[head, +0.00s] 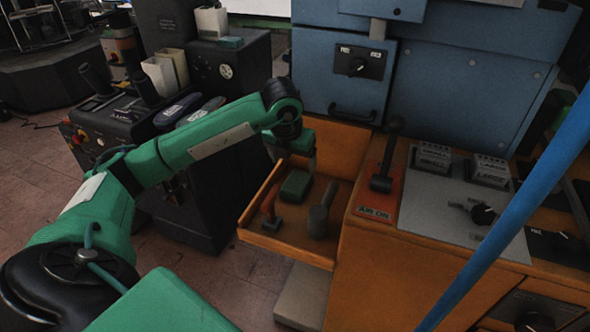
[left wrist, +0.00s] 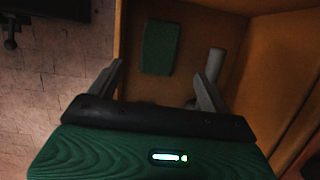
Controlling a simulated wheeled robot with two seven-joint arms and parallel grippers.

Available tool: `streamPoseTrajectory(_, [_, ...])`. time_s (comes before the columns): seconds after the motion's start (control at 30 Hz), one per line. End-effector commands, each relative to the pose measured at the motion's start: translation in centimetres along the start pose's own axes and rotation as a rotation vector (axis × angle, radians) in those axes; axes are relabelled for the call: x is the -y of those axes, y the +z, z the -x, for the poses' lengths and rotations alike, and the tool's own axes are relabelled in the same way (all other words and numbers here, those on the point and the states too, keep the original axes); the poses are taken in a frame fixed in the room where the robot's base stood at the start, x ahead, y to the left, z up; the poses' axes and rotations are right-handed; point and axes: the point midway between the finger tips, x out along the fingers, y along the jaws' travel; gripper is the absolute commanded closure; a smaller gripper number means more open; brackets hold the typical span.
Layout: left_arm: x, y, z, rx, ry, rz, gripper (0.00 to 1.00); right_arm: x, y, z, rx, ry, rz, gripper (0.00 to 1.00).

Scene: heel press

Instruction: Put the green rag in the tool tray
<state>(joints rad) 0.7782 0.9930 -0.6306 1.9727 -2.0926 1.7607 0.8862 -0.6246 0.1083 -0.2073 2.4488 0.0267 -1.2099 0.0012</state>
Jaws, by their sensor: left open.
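The green rag (head: 296,186) lies as a small dark green block on the floor of the orange tool tray (head: 284,248), toward its back. It also shows in the left wrist view (left wrist: 159,47), apart from both fingers and just past the fingertips. My left gripper (head: 294,164) is above the back of the tray, pointing down. In the left wrist view its fingers (left wrist: 158,72) are spread wide with nothing between them. My right gripper is not in view.
A red-plated lever (head: 383,170) is on the orange console to the right. A blue bar (head: 510,215) crosses the right foreground. A black control cabinet (head: 200,190) stands left.

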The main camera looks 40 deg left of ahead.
Motion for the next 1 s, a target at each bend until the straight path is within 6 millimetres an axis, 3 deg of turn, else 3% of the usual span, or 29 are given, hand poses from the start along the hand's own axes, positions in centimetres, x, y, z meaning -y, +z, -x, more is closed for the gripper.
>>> streamPoseTrajectory(0.1, [0.0, 0.1, 2.0, 0.002, 0.000, 0.000, 0.19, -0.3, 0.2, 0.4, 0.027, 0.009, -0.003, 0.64])
streamPoseTrajectory(0.23, [0.0, 0.0, 3.0, -0.001, 0.001, -0.001, 0.19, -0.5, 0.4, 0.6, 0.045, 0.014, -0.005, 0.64])
streamPoseTrajectory(0.87, [0.0, 0.0, 3.3, -0.001, 0.001, 0.000, 0.19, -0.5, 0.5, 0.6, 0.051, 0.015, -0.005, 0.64])
streamPoseTrajectory(1.0, [0.0, 0.3, 4.5, -0.001, 0.001, 0.000, 0.19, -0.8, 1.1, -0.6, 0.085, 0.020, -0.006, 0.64])
